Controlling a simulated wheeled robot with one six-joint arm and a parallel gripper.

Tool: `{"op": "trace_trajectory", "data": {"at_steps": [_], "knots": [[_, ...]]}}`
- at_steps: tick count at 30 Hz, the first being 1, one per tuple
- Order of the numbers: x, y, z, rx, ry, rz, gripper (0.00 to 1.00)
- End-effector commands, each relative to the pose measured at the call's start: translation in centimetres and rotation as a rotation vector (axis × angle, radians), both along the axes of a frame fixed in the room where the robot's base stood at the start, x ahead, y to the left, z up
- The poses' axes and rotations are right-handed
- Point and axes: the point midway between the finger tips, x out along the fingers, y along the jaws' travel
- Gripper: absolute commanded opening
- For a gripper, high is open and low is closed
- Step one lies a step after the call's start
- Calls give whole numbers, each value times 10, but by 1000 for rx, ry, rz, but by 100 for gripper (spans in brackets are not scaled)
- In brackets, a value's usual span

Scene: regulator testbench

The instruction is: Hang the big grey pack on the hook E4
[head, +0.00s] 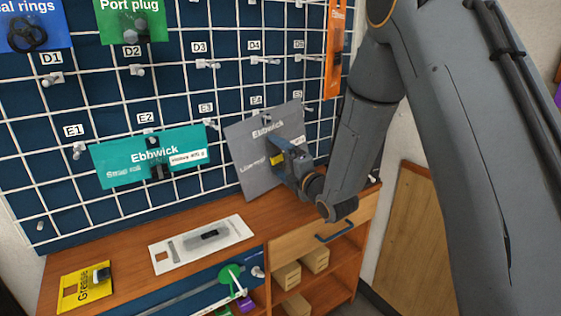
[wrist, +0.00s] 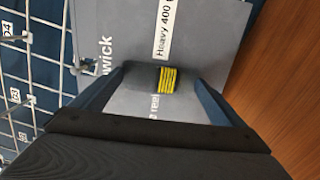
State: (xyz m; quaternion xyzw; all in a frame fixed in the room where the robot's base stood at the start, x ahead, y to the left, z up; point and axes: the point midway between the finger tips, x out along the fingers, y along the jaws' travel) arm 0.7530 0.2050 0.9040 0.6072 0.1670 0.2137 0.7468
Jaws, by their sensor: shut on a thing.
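The big grey pack (head: 245,155), marked "Ebbwick", is in front of the pegboard at the right, slightly tilted. It also shows in the wrist view (wrist: 205,25). My gripper (head: 284,160) is shut on the pack's front, around a yellow-and-black striped part (wrist: 167,80). The E4 label (head: 257,100) shows just above the pack's top edge. A pale hook end (wrist: 86,66) shows at the pack's top edge in the wrist view. I cannot tell whether it passes through the pack's hole.
A teal Ebbwick pack (head: 120,170) hangs at E2, left of the grey pack. An orange pack (head: 337,45) hangs at the upper right. The wooden bench (head: 215,208) below carries a white pack (head: 180,255) and a yellow Grease pack (head: 75,290).

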Motion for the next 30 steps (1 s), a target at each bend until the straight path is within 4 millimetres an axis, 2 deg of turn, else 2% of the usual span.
{"op": "trace_trajectory", "data": {"at_steps": [14, 15, 24, 30], "knots": [[0, 0, 1, 2, -3, 0, 59], [0, 0, 1, 2, -3, 0, 98], [-3, -2, 0, 0, 1, -1, 100], [-25, -16, -1, 1, 1, -2, 100]]}}
